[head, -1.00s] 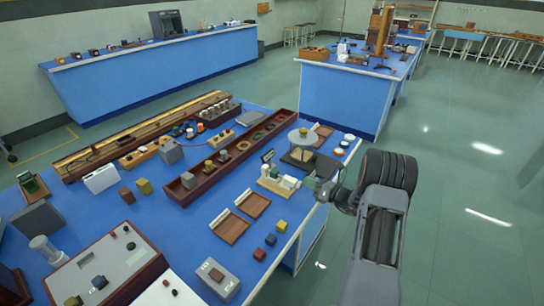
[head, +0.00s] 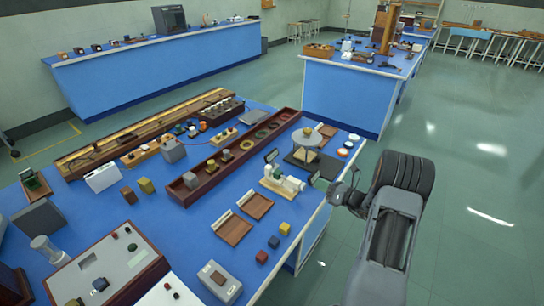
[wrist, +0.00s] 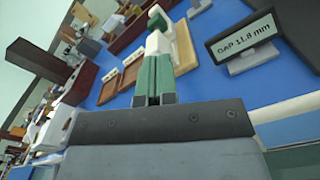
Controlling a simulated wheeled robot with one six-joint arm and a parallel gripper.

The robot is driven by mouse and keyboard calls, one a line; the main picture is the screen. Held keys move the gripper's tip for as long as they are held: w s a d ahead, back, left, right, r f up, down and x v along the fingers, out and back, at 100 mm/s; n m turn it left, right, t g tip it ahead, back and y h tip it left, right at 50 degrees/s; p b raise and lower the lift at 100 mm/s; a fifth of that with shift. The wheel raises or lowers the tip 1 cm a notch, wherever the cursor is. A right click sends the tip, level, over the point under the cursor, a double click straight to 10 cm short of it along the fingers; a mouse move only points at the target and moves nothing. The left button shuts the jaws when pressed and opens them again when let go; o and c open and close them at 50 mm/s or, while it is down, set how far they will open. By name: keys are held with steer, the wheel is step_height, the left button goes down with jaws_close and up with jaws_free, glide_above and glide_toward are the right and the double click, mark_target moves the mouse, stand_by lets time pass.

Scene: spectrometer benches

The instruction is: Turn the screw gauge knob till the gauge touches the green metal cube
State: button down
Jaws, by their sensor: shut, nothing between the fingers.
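The screw gauge (head: 282,180) is a white frame on a wooden base near the bench's right edge. Its white body (wrist: 157,42) also shows in the wrist view. A green block (wrist: 157,22), apparently the metal cube, shows small beyond the white body. The gauge's display (wrist: 245,35) reads GAP 11.8 mm. My gripper (wrist: 154,99) is shut with nothing held, in line with the knob; contact cannot be told. In the head view my gripper (head: 342,192) is right of the gauge.
Two wooden trays (head: 245,217) lie left of the gauge. A round-topped stand (head: 308,140) is behind it. Small coloured cubes (head: 273,242) lie near the bench's front edge. The floor right of the bench is clear.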

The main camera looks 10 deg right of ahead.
mark_target(303, 187)
steer(key=shift+v, duration=1.2)
steer(key=shift+f, duration=0.1)
steer(key=shift+f+b, duration=0.15)
steer(key=shift+b, duration=0.2)
steer(key=a+n+b, duration=0.1)
steer(key=a+n, duration=0.1)
steer(key=a+n+b, duration=0.1)
steer(key=a+n, duration=0.1)
steer(key=w+a+n+b, duration=0.1)
steer(key=a+b, duration=0.1)
steer(key=shift+a+r+n, duration=0.3)
steer(key=shift+r+n, duration=0.1)
steer(key=shift+w+a+r, duration=0.1)
steer(key=shift+w+r, duration=0.05)
